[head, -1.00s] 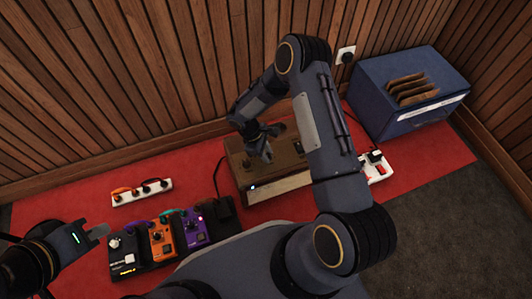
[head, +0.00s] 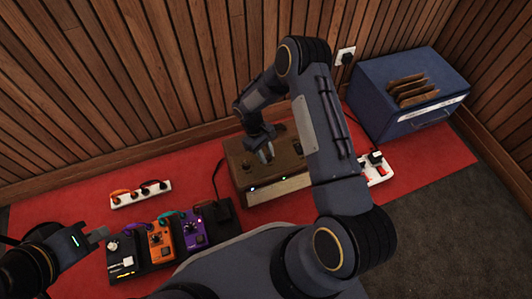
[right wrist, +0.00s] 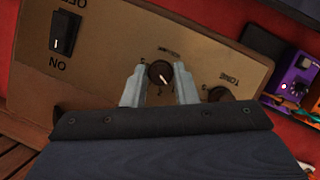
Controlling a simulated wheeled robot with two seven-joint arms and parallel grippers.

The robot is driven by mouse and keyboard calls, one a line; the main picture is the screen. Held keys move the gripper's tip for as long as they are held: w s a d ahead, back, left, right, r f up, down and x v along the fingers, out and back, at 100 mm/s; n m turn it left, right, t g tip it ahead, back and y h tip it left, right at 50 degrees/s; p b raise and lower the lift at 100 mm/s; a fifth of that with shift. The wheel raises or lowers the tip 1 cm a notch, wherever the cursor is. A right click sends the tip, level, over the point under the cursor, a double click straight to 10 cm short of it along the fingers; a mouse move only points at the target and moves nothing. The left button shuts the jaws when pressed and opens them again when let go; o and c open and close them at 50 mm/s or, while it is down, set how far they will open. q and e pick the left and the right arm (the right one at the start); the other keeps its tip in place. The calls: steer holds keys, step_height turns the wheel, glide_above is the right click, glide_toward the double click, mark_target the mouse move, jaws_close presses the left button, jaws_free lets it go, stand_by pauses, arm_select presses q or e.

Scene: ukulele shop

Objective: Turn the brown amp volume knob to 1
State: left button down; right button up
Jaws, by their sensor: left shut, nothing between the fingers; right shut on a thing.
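The brown amp (head: 235,157) stands on the red mat in the head view. In the right wrist view its tan top panel (right wrist: 110,60) fills the picture. The dark volume knob (right wrist: 159,73) has a white pointer line slanting toward the lower right of that picture; the small digits around it are hard to read. My right gripper (right wrist: 159,80) is shut on the volume knob, one finger on each side. It also shows over the amp in the head view (head: 266,152). My left gripper (head: 98,236) is shut and empty, left of the pedals.
A tone knob (right wrist: 219,94) sits beside the volume knob, and an ON/OFF switch (right wrist: 64,34) is on the panel's other side. Several effect pedals (head: 160,243) stand left of the amp. White power strips (head: 141,194) and a blue box (head: 400,100) are nearby.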

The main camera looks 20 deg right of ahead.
steer(key=o, duration=1)
steer(key=p+v, duration=0.2)
steer(key=v, duration=0.4)
steer(key=shift+w+r, duration=0.1)
steer(key=shift+r, duration=0.25)
steer(key=shift+w+a+r+p, duration=0.25)
steer(key=shift+r+p, duration=0.1)
steer(key=shift+r, duration=0.2)
steer(key=shift+d, duration=0.1)
